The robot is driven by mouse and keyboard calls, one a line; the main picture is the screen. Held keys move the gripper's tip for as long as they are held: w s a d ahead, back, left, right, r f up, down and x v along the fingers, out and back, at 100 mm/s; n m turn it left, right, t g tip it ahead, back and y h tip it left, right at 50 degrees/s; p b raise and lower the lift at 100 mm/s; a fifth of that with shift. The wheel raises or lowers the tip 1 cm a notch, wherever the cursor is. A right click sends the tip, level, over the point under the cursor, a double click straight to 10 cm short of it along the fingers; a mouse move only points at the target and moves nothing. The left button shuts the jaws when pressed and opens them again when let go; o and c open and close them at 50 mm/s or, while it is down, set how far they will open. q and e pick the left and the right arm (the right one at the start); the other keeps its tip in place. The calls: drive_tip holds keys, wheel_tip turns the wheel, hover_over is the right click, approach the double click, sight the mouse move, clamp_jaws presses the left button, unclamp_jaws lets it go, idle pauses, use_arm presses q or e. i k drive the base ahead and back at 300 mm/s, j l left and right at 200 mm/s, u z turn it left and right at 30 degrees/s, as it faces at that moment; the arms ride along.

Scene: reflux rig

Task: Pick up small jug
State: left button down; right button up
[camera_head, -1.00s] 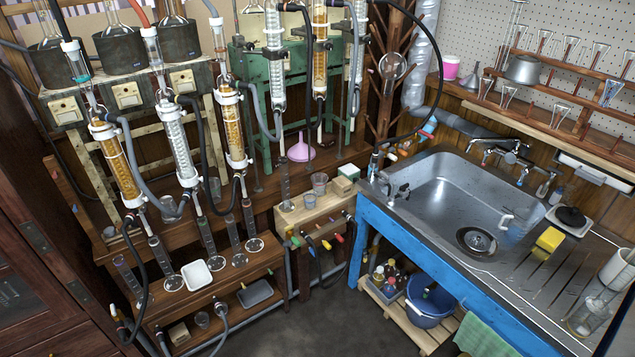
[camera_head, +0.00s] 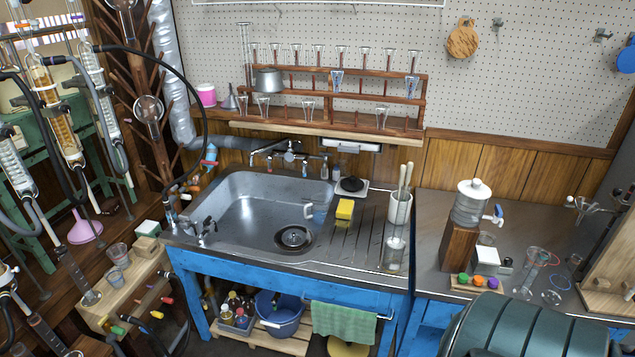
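I cannot tell for sure which thing is the small jug. A small vessel with a white handle (camera_head: 309,211) sits in the sink (camera_head: 250,225), at its right side near the drain; its clear bluish body is hard to make out. A grey metal pot (camera_head: 268,82) stands on the wooden glass rack above the sink. Small clear beakers (camera_head: 116,254) stand on the low wooden bench at the left. Neither of my grippers is in view.
A yellow sponge (camera_head: 345,209) lies right of the sink. A clear cylinder (camera_head: 396,250) and a white utensil holder (camera_head: 399,208) stand further right. A water dispenser (camera_head: 470,205) sits on a wood block. A dark green ribbed thing (camera_head: 540,325) covers the lower right.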

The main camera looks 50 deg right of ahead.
sight(316, 211)
drive_tip(key=z, duration=1.5)
drive_tip(key=i+j+u, duration=0.15)
drive_tip(key=j+u, duration=0.15)
drive_tip(key=i+j+u, duration=0.25)
drive_tip(key=k+j, duration=0.05)
drive_tip(key=k, duration=0.05)
